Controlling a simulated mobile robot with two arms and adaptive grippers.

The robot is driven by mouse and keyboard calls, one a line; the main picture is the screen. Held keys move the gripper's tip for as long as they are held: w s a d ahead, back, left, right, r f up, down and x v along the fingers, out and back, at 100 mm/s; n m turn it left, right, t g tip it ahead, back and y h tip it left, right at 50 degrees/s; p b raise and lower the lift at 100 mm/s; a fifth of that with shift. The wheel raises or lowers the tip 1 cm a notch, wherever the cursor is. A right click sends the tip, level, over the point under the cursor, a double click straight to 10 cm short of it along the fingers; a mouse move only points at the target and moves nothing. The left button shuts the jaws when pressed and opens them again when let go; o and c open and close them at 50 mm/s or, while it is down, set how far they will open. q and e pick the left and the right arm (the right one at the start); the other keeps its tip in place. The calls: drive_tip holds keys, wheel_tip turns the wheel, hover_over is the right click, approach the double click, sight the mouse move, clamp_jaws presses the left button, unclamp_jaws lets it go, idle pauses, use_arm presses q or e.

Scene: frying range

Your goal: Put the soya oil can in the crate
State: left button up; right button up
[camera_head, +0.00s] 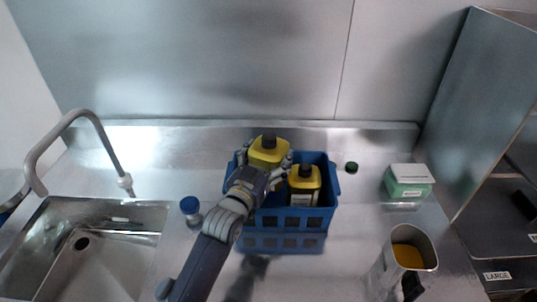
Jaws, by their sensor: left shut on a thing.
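A blue crate (331,180) with slotted walls stands on the steel counter. My left gripper (266,162) is shut on a yellow can with a dark cap (268,148), one finger on each side of it. That can is over the left part of the crate; its lower part is hidden by my gripper, so I cannot tell if it touches the crate floor. A second yellow can with a black cap (304,177) stands in the right part of the crate. I cannot read the labels, so which is soya oil is unclear. My right gripper is out of view.
A blue-capped bottle (190,207) stands left of the crate, close to my left arm. A sink (110,265) with a tap (85,115) is at left. A small dark green cap (351,167), a green-and-white box (408,181) and a metal jug (410,250) are at right.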

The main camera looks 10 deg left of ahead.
use_arm(q)
drive_tip(key=shift+w+f, duration=0.1)
drive_tip(key=shift+f, duration=0.2)
drive_tip(key=o, duration=1.4)
drive_tip(key=shift+c, duration=0.2)
drive_tip(key=shift+r, duration=0.4)
drive_tip(key=shift+r+p, duration=0.35)
drive_tip(key=shift+r, duration=0.15)
drive_tip(key=s+a+b, duration=0.2)
drive_tip(key=s+b, duration=0.1)
drive_tip(key=s, duration=0.9)
drive_tip(key=shift+a+f, duration=0.15)
drive_tip(key=shift+f, duration=0.05)
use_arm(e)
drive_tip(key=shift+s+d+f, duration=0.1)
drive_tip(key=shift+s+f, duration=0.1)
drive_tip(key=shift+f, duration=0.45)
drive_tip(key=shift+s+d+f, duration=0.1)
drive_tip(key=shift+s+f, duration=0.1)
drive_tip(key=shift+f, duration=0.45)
